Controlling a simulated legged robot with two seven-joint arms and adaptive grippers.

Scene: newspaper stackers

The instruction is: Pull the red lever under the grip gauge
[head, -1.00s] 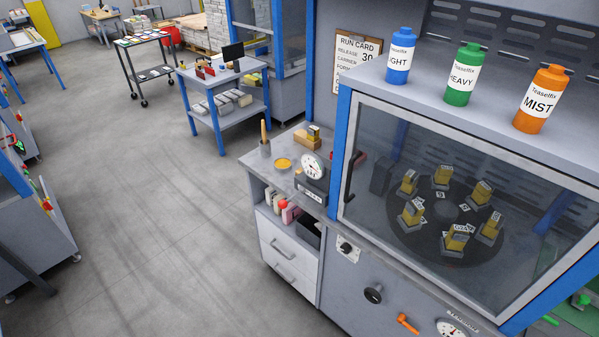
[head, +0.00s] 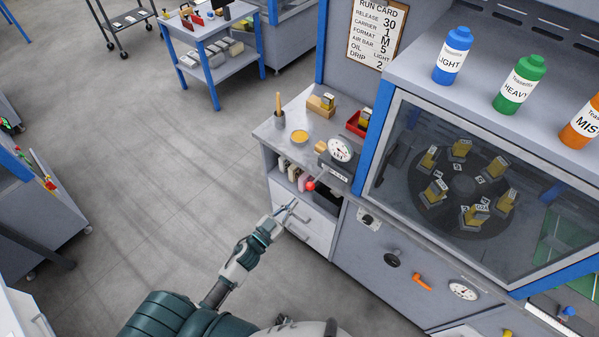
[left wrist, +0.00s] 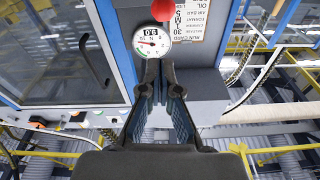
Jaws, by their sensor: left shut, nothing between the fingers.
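The grip gauge (head: 340,151), a white round dial on a grey block, stands on the bench's front corner. The red lever's ball knob (head: 311,186) sticks out below it, above the bench's shelf opening. In the left wrist view the red knob (left wrist: 164,9) is at the top edge, beside the gauge dial (left wrist: 152,40). My left gripper (head: 290,208) is shut and empty. In the head view it shows below and left of the knob, apart from it, in front of the drawers. Its fingers (left wrist: 160,68) point toward the gauge in the wrist view. My right gripper is not in view.
White drawers (head: 300,225) are just behind my left gripper. The glass-fronted cabinet (head: 400,210) with a carousel stands to the right, an orange handle (head: 422,282) below it. A wooden-handled tool (head: 279,105) and a yellow dish (head: 299,137) are on the bench.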

